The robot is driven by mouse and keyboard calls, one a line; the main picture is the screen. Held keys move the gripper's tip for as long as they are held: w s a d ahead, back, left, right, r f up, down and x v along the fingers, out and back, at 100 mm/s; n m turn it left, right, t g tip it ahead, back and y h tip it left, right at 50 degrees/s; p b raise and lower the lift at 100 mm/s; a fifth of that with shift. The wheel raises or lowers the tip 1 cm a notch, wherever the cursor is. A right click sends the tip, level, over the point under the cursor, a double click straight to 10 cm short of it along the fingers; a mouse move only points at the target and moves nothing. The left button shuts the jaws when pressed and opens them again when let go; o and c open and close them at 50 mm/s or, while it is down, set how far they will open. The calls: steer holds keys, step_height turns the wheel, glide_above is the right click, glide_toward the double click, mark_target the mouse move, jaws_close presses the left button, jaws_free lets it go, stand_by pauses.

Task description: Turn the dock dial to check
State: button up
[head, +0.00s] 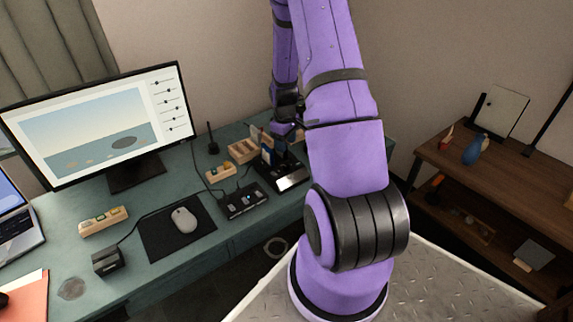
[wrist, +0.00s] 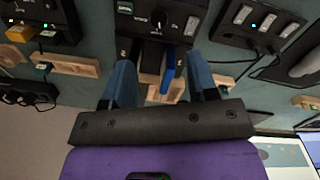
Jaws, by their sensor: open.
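The dock (wrist: 138,26) is a black box with a dark round dial (wrist: 158,18) on its face, at the top centre of the wrist view. Small pale marks sit around the dial, too small to read. In the head view the dock (head: 290,178) stands on the desk, partly hidden by my arm. My gripper (wrist: 162,62) is open, its two blue fingers apart below the dial in the wrist view and not touching it. A blue upright piece (wrist: 168,72) shows between the fingers. In the head view my gripper (head: 267,156) is small and mostly hidden.
A black switch box (head: 244,200) stands left of the dock, with a wooden block (head: 220,172) behind it. A mouse (head: 184,219) lies on a dark mat, and a monitor (head: 100,125) stands at the back left. A wooden shelf (head: 470,165) is at the right.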

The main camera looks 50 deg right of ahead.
mark_target(286, 167)
steer(key=shift+m, duration=0.6)
steer(key=f, duration=1)
steer(key=shift+w+d+f, duration=0.1)
steer(key=shift+d+f, duration=0.15)
steer(key=shift+f, duration=0.1)
steer(key=c, duration=0.9)
